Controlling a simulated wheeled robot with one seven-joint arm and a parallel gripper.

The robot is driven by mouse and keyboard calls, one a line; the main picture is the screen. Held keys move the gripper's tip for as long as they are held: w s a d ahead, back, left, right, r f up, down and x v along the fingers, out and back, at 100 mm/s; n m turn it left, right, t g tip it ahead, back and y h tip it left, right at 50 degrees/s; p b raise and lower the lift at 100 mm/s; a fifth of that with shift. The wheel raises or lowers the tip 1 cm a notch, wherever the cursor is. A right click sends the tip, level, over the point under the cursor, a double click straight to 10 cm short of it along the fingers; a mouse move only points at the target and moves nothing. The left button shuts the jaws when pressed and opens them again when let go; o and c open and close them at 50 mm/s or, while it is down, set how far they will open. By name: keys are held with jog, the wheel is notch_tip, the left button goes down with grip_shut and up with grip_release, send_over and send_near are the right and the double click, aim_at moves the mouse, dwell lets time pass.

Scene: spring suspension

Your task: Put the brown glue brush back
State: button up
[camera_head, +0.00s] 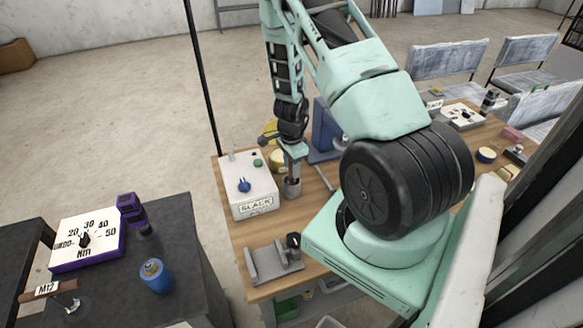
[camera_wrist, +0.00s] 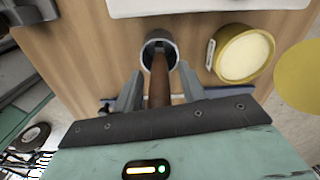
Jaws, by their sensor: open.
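The brown glue brush (camera_wrist: 159,80) shows in the wrist view as a brown handle with its far end inside a round grey cup (camera_wrist: 147,50). My gripper (camera_wrist: 160,85) is open, with one finger on each side of the handle and small gaps visible. The grey cup (camera_head: 291,189) also shows in the head view, on the wooden table just right of the white box, with my gripper (camera_head: 293,168) right above it. The brush's bristles are hidden. A yellow pot with a cream top (camera_wrist: 243,54) stands right of the cup in the wrist view.
A white box with a blue knob (camera_head: 248,186) stands left of the cup. A grey fixture (camera_head: 272,263) lies near the wooden table's front edge. A blue stand (camera_head: 322,134) is behind. A dark side table (camera_head: 190,255) holds a dial panel and a blue can.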

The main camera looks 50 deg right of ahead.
notch_tip(320, 180, up, 11)
jog(key=shift+r, duration=0.1)
jog(key=a+r+n+y, duration=0.1)
jog(key=a+r+n, duration=0.35)
jog(key=a, duration=0.55)
jog(key=s+a+r+n+y, duration=0.1)
jog(key=a+r+n, duration=0.2)
jog(key=a+n, duration=0.5)
jog(key=a+r+n, duration=0.3)
jog(key=a, duration=0.9)
jog(key=s+a+r+n, duration=0.3)
jog(key=s+a+n, duration=0.2)
jog(key=s+n, duration=0.2)
jog(key=s+a+r+n+h, duration=0.1)
jog(key=s+a+r+n, duration=0.2)
jog(key=s+a+n, duration=0.2)
jog(key=s+n, duration=0.3)
jog(key=s, duration=0.1)
jog(key=shift+a, duration=0.35)
jog(key=shift+s, duration=0.1)
